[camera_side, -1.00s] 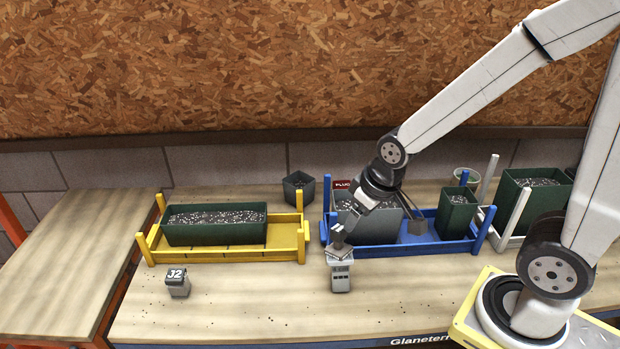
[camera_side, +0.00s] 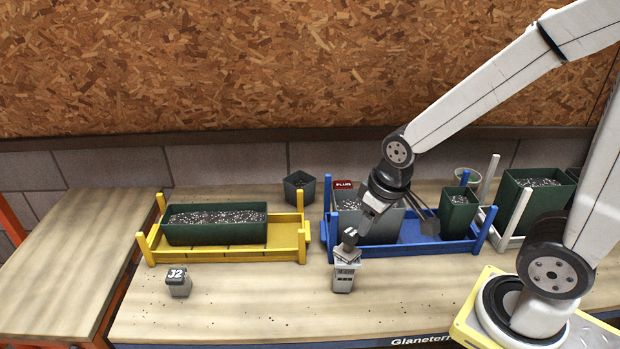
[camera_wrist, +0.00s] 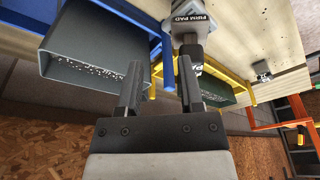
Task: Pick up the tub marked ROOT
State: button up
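A long green tub (camera_side: 215,230) full of speckled soil sits in the yellow rack in the side view. In the wrist view this tub (camera_wrist: 215,90) is partly behind my right-hand finger; pale lettering near the finger cannot be read in full. I cannot read ROOT on any tub. My gripper (camera_wrist: 158,72) is open, with a clear gap between its two dark fingers. In the side view my gripper (camera_side: 352,236) points down at a grey block marked FIRM PAD (camera_wrist: 190,22), close to its dark handle. The handle does not show between the fingers.
A grey tub of soil (camera_wrist: 92,60) stands in the blue rack (camera_side: 415,232), with a smaller green tub (camera_side: 457,215) beside it. A small J2 block (camera_side: 179,283) stands at the front left. A larger green tub (camera_side: 520,205) is at right. The front bench (camera_side: 250,310) is mostly clear.

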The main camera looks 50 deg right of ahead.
jog(key=w+d+r+m+g, duration=0.1)
jog(key=w+d+r+m, duration=0.15)
jog(key=d, duration=0.35)
jog(key=w+d+r+m, duration=0.2)
jog(key=w+d+m, duration=0.15)
jog(key=d, duration=0.25)
jog(key=m+g, duration=0.2)
jog(key=m, duration=1)
send_over(454, 179)
jog(key=d, duration=0.2)
jog(key=f, duration=0.9)
jog(key=shift+w+d+f, duration=0.1)
jog(key=shift+w, duration=0.15)
jog(key=shift+f, duration=1.75)
jog(key=shift+f, duration=0.15)
jog(key=shift+f, duration=2.45)
